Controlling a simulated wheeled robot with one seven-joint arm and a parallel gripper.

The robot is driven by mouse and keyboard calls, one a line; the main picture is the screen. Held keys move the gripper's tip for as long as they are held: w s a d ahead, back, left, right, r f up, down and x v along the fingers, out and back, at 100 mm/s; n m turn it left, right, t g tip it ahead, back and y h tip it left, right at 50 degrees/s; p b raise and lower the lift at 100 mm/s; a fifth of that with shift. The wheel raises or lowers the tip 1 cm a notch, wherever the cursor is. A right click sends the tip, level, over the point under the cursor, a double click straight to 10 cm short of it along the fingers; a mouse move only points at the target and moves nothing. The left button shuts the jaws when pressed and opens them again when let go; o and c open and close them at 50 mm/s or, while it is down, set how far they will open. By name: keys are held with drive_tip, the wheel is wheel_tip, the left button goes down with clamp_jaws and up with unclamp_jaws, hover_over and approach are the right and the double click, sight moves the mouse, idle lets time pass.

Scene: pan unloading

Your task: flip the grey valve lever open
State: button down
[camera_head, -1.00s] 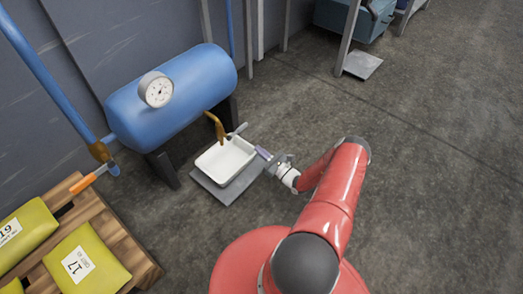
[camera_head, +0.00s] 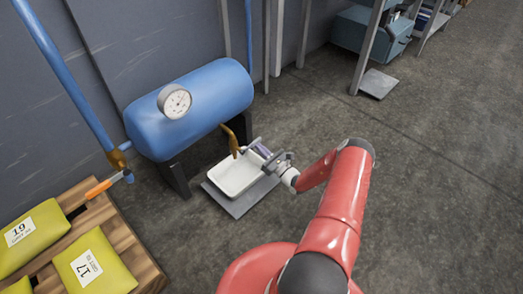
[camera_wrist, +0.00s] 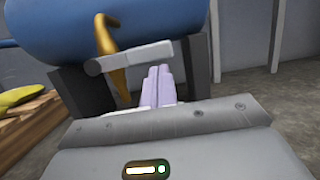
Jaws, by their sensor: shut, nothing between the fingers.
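The grey valve lever (camera_head: 253,143) sticks out to the right from a brass drain pipe (camera_head: 231,140) under the blue tank (camera_head: 190,107). In the wrist view the lever (camera_wrist: 130,57) lies crosswise, its right end just beyond my fingertips. My gripper (camera_head: 262,150) is shut and empty, beside the lever's outer end. Its lavender fingers (camera_wrist: 159,72) lie together in the wrist view. I cannot tell whether the fingertips touch the lever.
A white pan (camera_head: 225,190) stands on a grey plate (camera_head: 243,205) below the pipe. An orange lever (camera_head: 99,189) sits on another blue pipe at the left. A wooden pallet (camera_head: 140,262) holds yellow sacks.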

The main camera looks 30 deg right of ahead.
drive_tip(key=shift+d+r+n, duration=0.1)
drive_tip(key=shift+r+n, duration=0.15)
drive_tip(key=shift+n, duration=0.15)
